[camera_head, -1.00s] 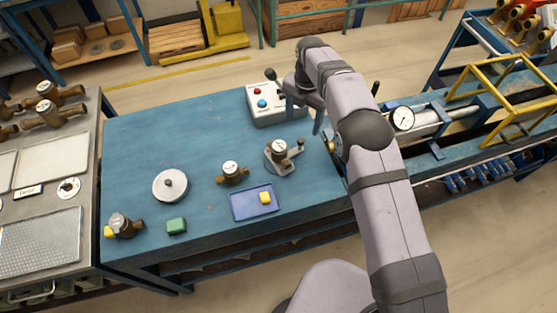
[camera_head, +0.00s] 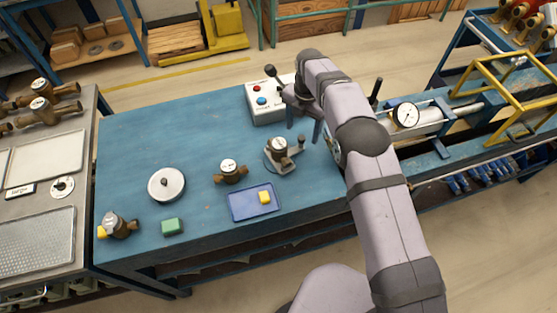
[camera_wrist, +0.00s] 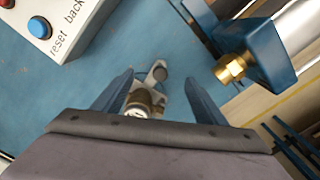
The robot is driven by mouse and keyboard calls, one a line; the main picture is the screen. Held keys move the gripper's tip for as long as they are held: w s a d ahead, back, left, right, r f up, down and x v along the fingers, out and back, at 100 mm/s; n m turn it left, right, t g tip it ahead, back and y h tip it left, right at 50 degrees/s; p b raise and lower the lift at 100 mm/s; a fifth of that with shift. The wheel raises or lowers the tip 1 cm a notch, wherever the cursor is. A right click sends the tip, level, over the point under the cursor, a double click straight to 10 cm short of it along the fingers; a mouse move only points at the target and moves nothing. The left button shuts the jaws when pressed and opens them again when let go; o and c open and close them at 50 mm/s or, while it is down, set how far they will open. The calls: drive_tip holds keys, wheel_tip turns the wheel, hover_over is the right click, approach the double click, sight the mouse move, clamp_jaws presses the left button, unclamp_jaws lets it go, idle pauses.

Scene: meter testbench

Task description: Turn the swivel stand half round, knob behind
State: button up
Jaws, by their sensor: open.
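The swivel stand (camera_head: 287,163) is a grey plate on the blue bench, carrying a small brass meter (camera_head: 278,146) with a white dial. A short upright knob (camera_head: 300,141) stands at its right end, away from the meter. My gripper (camera_head: 303,131) is open and empty, pointing down just behind and above the stand. In the wrist view, the stand's knob (camera_wrist: 160,73) lies between the two blue fingers of my gripper (camera_wrist: 160,77), with the meter (camera_wrist: 142,106) nearer the gripper body. The gripper body hides part of the stand there. I cannot tell the exact height gap.
A white button box (camera_head: 265,103) stands behind the stand. Left are a loose brass meter (camera_head: 231,172), a blue tray (camera_head: 240,211) with a yellow block, and a grey disc (camera_head: 166,195). The test rig (camera_head: 435,118) is right. The bench's back left is clear.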

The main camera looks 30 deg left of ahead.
drive_tip(key=shift+f, duration=0.2)
idle(0.5)
drive_tip(key=shift+f+b, duration=0.4)
drive_tip(key=shift+f+b, duration=0.4)
drive_tip(key=shift+f, duration=0.15)
drive_tip(key=c, duration=0.5)
